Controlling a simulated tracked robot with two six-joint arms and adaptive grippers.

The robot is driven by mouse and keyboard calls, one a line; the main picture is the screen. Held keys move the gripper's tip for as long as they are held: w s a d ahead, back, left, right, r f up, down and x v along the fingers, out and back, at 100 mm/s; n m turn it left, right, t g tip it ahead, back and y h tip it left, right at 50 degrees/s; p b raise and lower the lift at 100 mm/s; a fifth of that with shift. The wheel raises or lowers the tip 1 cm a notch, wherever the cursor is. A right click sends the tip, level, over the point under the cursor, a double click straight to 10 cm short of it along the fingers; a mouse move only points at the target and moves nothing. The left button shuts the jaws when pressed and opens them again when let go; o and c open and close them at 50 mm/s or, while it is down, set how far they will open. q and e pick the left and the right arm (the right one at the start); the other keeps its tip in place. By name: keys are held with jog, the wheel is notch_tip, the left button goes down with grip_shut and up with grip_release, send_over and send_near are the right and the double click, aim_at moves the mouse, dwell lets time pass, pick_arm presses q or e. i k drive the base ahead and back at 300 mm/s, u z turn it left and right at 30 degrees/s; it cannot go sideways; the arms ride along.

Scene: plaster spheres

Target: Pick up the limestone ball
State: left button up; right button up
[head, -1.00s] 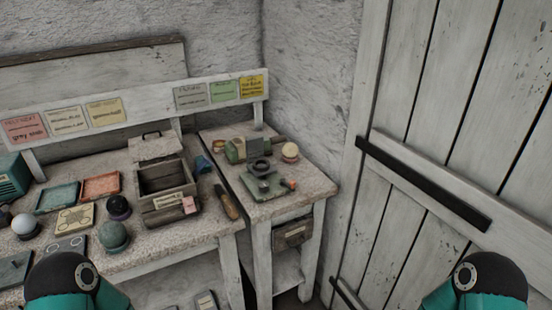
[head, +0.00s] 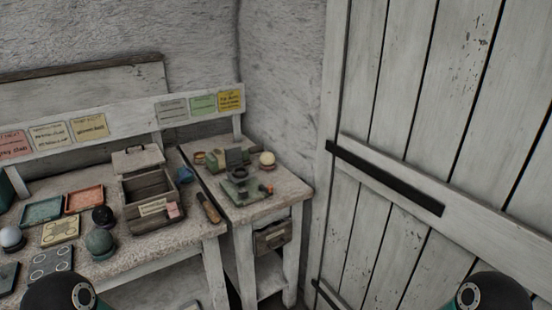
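Several balls show in the head view, and I cannot tell for certain which is limestone. A pale cream ball (head: 267,158) sits toward the back of the small side table. A whitish ball (head: 10,237) stands at the left edge of the long bench. A grey-green ball (head: 99,242) stands near the bench's front, with a black ball (head: 103,216) just behind it. Only rounded dark parts of my two arms show at the bottom edge, well short of the balls. Both grippers are out of view.
An open wooden box (head: 150,201) stands on the long bench, with teal and red trays (head: 84,199) to its left. The side table (head: 252,212) also carries a green device (head: 240,188). A white plank door (head: 420,130) with a black bar fills the right side.

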aim_at(267, 159)
jog(key=i, duration=0.85)
jog(key=u, duration=0.05)
